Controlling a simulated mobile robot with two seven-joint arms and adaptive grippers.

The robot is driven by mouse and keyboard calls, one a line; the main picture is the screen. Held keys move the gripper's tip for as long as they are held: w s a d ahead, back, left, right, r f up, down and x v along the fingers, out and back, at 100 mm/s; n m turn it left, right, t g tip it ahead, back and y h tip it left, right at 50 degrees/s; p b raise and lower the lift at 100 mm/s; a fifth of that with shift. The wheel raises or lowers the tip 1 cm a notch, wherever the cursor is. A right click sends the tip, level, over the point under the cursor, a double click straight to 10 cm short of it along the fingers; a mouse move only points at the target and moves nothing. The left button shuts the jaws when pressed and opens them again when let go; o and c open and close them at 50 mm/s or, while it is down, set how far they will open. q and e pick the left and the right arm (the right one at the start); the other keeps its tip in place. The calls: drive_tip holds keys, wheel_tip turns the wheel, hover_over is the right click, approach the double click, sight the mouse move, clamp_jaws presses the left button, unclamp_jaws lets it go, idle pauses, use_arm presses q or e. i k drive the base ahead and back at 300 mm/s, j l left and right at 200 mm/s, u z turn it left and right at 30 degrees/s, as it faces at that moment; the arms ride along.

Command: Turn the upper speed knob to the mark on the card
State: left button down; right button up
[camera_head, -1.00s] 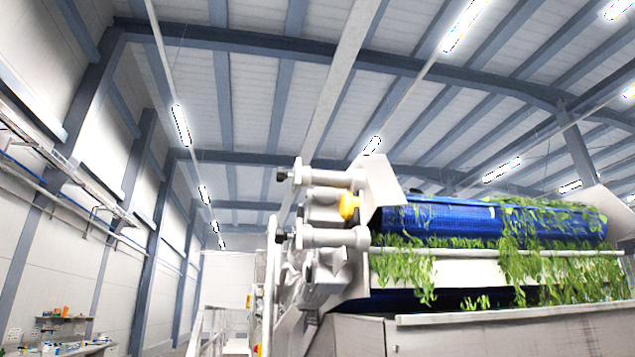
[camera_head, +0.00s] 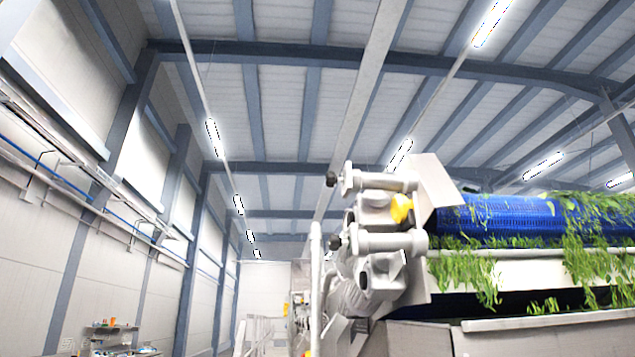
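No speed knob and no card can be made out in the head view. A greens-washing machine stands at the right, with a blue mesh belt (camera_head: 490,218) carrying leafy greens (camera_head: 585,235). At its near end are white cylindrical housings, one above the other, the upper one (camera_head: 375,181) and the lower one (camera_head: 385,243), each with a small black tip on its left. A yellow part (camera_head: 401,208) sits between them. Whether any of these is a control cannot be told. Neither of my grippers is in view.
A grey metal panel (camera_head: 540,337) forms the machine's lower front. A white upright post (camera_head: 315,285) stands left of the machine. A shelf with small items (camera_head: 112,330) is at the far lower left by the wall. Open space lies between wall and machine.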

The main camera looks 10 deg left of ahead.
sight(331, 180)
drive_tip(key=i+j, duration=0.1)
drive_tip(key=j, duration=0.4)
drive_tip(key=z, duration=5.45)
drive_tip(key=k+l, duration=0.6)
drive_tip(key=l, duration=0.2)
